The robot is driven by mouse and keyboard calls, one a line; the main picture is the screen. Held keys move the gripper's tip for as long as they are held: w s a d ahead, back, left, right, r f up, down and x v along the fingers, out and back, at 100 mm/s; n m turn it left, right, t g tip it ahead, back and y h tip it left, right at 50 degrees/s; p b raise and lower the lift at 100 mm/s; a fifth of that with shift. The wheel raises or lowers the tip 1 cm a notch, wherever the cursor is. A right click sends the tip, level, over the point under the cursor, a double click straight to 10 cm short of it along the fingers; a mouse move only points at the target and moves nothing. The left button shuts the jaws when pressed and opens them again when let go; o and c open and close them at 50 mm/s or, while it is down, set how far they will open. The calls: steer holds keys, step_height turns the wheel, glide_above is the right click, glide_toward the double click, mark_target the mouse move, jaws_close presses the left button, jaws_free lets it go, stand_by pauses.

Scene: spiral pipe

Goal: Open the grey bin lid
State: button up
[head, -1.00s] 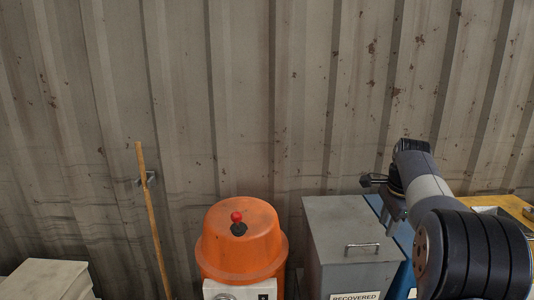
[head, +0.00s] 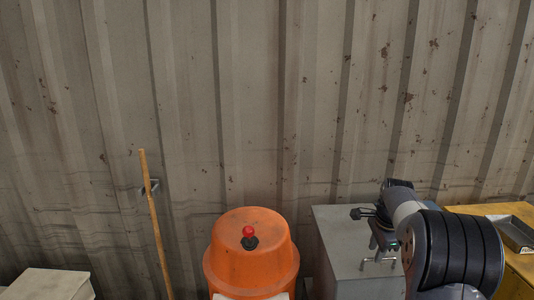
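The grey bin lid (head: 338,232) is at the lower right of the head view, flat and closed on its bin. Its metal bar handle (head: 366,265) stands near the front edge, partly behind my arm. My gripper (head: 358,213) is over the right part of the lid, past the handle as seen from here. The arm hides much of the gripper and the lid's right side. I cannot tell whether the fingers are open or whether they touch anything.
An orange drum (head: 250,262) with a red knob (head: 248,231) stands left of the bin. A wooden pole (head: 155,225) leans on the corrugated wall. A yellow surface with a dark tray (head: 516,234) is at the right. A pale box (head: 45,284) sits at the lower left.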

steer(key=shift+w+r+p, duration=0.15)
steer(key=shift+r+p, duration=0.15)
steer(key=shift+r, duration=0.35)
steer(key=shift+w+r+p, duration=0.15)
steer(key=shift+r+p, duration=0.15)
steer(key=shift+r, duration=0.35)
